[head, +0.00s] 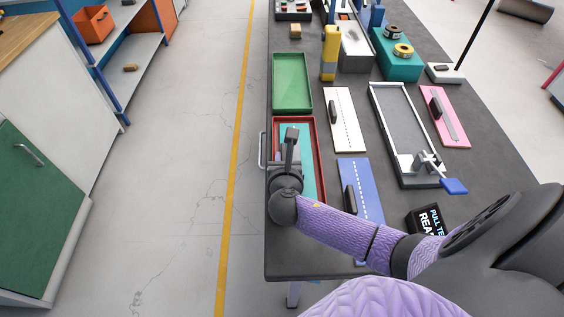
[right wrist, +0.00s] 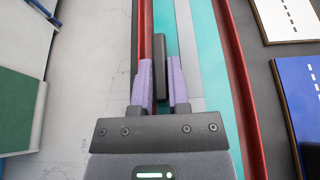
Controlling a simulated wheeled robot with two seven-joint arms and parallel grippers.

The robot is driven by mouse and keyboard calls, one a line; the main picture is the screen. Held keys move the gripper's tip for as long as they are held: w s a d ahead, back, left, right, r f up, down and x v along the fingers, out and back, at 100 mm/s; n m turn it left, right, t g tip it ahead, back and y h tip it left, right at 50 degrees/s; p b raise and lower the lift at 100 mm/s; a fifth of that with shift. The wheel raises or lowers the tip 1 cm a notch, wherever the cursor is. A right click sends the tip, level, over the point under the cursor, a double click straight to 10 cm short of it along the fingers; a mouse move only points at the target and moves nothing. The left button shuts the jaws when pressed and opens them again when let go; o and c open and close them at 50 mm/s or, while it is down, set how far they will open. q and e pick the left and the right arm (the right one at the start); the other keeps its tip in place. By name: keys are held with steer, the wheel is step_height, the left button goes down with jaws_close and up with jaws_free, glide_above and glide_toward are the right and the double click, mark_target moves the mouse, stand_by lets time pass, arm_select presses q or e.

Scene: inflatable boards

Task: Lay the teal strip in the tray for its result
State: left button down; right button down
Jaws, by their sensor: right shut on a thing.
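The teal strip (head: 309,172) is inside the outline of the red tray (head: 316,128) at the left edge of the table. It also shows in the right wrist view (right wrist: 209,45), with a grey band along it and a black upright handle (right wrist: 160,66), between the tray's red walls (right wrist: 231,60). My right gripper (right wrist: 161,88) is shut on that handle, with a lavender finger on each side. In the head view my right gripper (head: 290,150) hides much of the strip and tray. I cannot tell whether the strip rests on the tray floor. My left gripper is out of view.
A green tray (head: 291,82) lies just beyond the red one. White (head: 344,130), blue (head: 361,180) and pink (head: 452,130) strips with black handles lie to the right. A grey framed bed (head: 400,112) with a blue-handled clamp stands between them. A yellow bottle-like object (head: 330,48) stands farther back.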

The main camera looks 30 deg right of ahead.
steer(key=c, duration=1.1)
jaws_free()
steer(key=shift+f, duration=0.25)
steer(key=o, duration=0.5)
steer(key=shift+r+p, duration=0.3)
steer(key=p+v, duration=0.4)
steer(key=v, duration=0.7)
steer(key=shift+s+a+r, duration=0.1)
steer(key=shift+s+a, duration=0.15)
steer(key=shift+s, duration=0.2)
